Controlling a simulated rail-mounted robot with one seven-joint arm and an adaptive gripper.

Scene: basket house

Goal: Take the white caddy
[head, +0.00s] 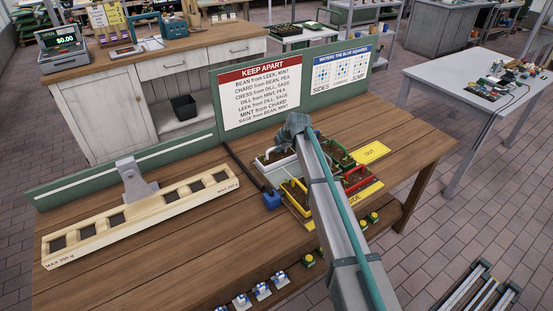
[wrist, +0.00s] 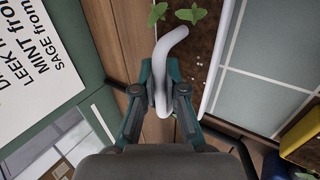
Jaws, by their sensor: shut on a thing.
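The white caddy (head: 275,168) sits on the wooden bench at the left back of a group of caddies, partly hidden behind my arm in the head view. In the wrist view its white wall (wrist: 222,58) borders dark soil with green sprouts. Its bent white handle (wrist: 170,48) runs down between the fingers of my gripper (wrist: 163,88), which is shut on it. In the head view my arm covers the fingers. I cannot tell whether the caddy is lifted.
A green caddy (head: 338,152), a yellow caddy (head: 293,196) and a red caddy (head: 357,179) stand close by. The KEEP APART board (head: 250,95) rises behind. A long wooden rack (head: 145,215) lies left, with a blue block (head: 271,200) between. A yellow OUT card (head: 370,152) lies right.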

